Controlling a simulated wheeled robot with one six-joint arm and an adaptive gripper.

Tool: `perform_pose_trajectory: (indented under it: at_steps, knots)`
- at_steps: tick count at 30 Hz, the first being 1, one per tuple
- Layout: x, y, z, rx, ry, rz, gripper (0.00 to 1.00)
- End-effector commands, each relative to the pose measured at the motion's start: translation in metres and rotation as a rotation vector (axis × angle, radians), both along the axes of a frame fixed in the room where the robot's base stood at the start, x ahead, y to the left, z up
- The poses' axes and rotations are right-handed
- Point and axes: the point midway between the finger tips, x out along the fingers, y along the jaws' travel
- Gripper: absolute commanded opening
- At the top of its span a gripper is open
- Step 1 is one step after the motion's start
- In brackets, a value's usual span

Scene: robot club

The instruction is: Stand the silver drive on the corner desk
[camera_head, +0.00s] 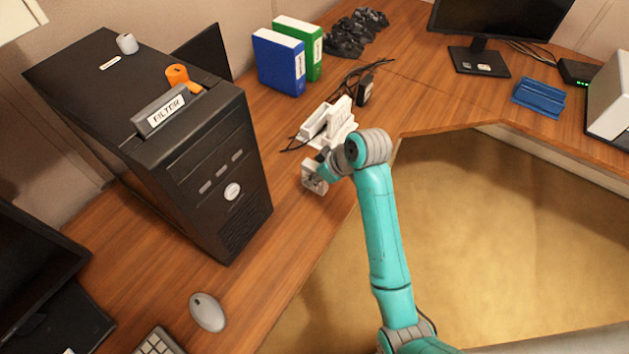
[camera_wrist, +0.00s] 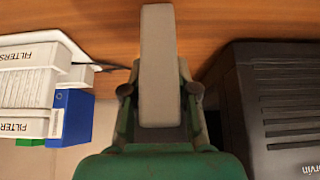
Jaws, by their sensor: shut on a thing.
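My gripper (camera_head: 322,168) is shut on the silver drive (camera_head: 312,180), a small pale grey block. It is over the wooden corner desk (camera_head: 285,215), between the black computer tower and the white FILTERS boxes. In the wrist view the drive (camera_wrist: 158,60) is a flat upright slab between my gripper's fingers (camera_wrist: 160,95), with its far end over the wood (camera_wrist: 225,20). My gripper hides part of the drive in the head view. I cannot tell whether the drive touches the desk.
The black tower (camera_head: 235,185) stands close on the left. White FILTERS boxes (camera_head: 338,118) with cables are just behind. Blue (camera_head: 278,65) and green (camera_head: 308,45) binders stand farther back. A mouse (camera_head: 207,311) lies nearer. Bare wood runs along the desk's front edge.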

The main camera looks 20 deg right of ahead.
Motion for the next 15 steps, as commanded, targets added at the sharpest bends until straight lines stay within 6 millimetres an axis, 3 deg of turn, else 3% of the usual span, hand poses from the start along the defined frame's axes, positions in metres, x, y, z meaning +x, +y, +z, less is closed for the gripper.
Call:
perform_pose_trajectory:
  at_steps: [6, 15]
  knots:
    - [-0.001, 0.0, -0.028, 0.0, 0.002, 0.0, 0.0]
    - [0.0, 0.0, -0.032, 0.0, -0.001, -0.001, 0.0]
